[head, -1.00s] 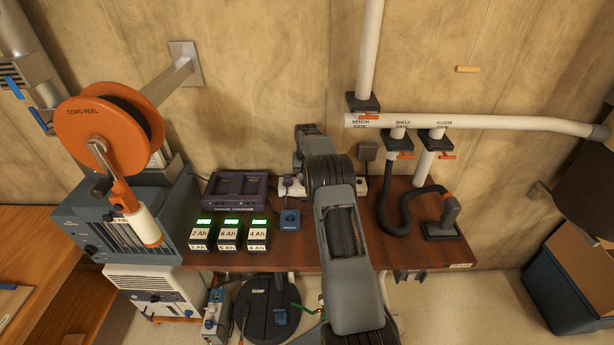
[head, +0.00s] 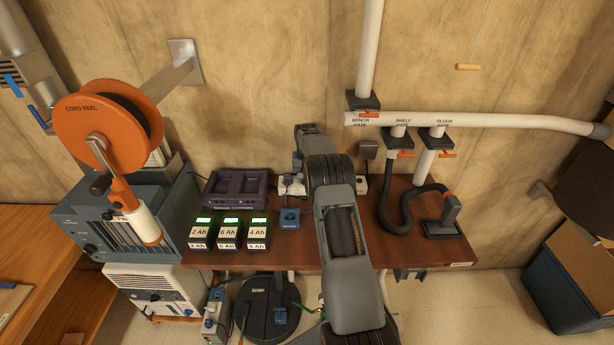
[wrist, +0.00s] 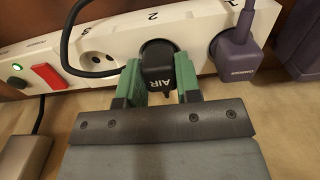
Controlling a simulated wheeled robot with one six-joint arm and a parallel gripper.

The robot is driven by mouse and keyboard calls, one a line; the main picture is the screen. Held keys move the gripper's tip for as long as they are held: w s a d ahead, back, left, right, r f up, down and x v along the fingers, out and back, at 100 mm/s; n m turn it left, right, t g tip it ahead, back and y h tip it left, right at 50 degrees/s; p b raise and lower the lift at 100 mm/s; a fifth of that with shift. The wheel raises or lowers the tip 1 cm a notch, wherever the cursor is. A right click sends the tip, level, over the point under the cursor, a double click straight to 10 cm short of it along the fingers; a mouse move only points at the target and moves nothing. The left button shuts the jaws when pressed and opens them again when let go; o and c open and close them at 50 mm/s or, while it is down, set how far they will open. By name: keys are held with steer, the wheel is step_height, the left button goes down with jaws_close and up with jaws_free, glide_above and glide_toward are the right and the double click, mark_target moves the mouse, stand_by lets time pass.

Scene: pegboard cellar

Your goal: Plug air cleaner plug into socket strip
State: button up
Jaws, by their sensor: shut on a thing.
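The white socket strip (wrist: 205,25) runs across the top of the wrist view. My gripper (wrist: 160,85) has its two green fingers shut on the black air cleaner plug (wrist: 157,67), marked AIR. The plug is up against the strip's face at a socket below the number 2. I cannot tell how deep its pins sit. Its black cord (wrist: 66,40) loops to the left over the strip. In the head view the strip (head: 292,186) lies at the back of the bench. My arm hides the gripper and plug there.
A purple charger plug (wrist: 237,50) sits in the strip just right of the held plug. An empty socket (wrist: 97,62), a red switch (wrist: 48,76) and a green light (wrist: 16,82) are to the left. Battery packs (head: 229,233) and a purple charger (head: 236,188) stand on the bench.

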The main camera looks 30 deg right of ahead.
steer(key=shift+f, duration=0.15)
stand_by(0.7)
steer(key=o, duration=1.6)
steer(key=shift+c, duration=0.2)
steer(key=shift+r+p, duration=2.15)
steer(key=shift+r, duration=1.5)
steer(key=shift+w, duration=0.1)
